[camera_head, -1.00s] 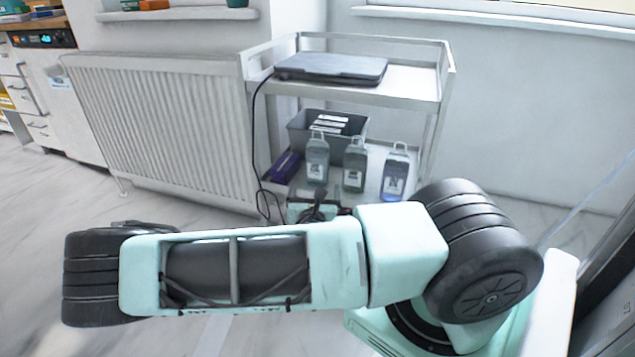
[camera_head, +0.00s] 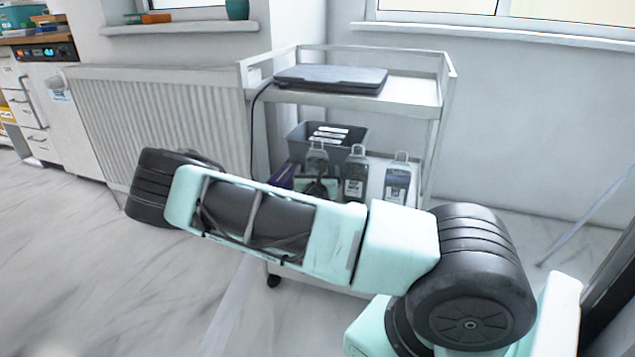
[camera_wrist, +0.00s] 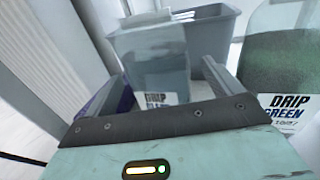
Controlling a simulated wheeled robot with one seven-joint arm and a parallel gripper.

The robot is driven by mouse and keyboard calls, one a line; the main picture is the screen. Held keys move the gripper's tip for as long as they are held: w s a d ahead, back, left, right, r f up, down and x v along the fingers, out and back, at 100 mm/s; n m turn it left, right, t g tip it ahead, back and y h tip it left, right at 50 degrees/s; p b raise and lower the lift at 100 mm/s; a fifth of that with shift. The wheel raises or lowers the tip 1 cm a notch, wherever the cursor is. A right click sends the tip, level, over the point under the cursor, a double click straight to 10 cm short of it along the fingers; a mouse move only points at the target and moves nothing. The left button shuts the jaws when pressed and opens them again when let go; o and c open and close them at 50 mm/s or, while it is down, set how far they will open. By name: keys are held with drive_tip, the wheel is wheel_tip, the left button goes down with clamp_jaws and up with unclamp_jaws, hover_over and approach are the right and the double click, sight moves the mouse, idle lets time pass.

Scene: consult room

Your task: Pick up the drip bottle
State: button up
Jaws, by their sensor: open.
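Three clear drip bottles with labels stand upright on the trolley's lower shelf: left (camera_head: 317,156), middle (camera_head: 355,172) and right (camera_head: 397,181). In the wrist view my gripper (camera_wrist: 162,72) is open, with one bottle (camera_wrist: 152,52) between or just beyond its fingers. Its label shows "DRIP"; the lower part is hidden by the gripper body. I cannot tell whether the fingers touch it. A bottle with green contents (camera_wrist: 285,75), labelled "DRIP GREEN", stands to the right of the right finger. In the head view my gripper (camera_head: 318,187) is mostly hidden behind my arm.
The white trolley (camera_head: 415,92) has a dark closed laptop (camera_head: 330,79) on top. A grey bin (camera_head: 300,140) stands behind the bottles, and a purple box (camera_head: 281,174) is at left. A black cable hangs at the trolley's left side. A radiator (camera_head: 165,110) is left.

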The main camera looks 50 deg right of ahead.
drive_tip(key=x, duration=0.3)
drive_tip(key=shift+w+b, duration=0.15)
drive_tip(key=shift+b, duration=0.2)
drive_tip(key=shift+c, duration=0.3)
drive_tip(key=c, duration=1.2)
drive_tip(key=shift+r, duration=0.1)
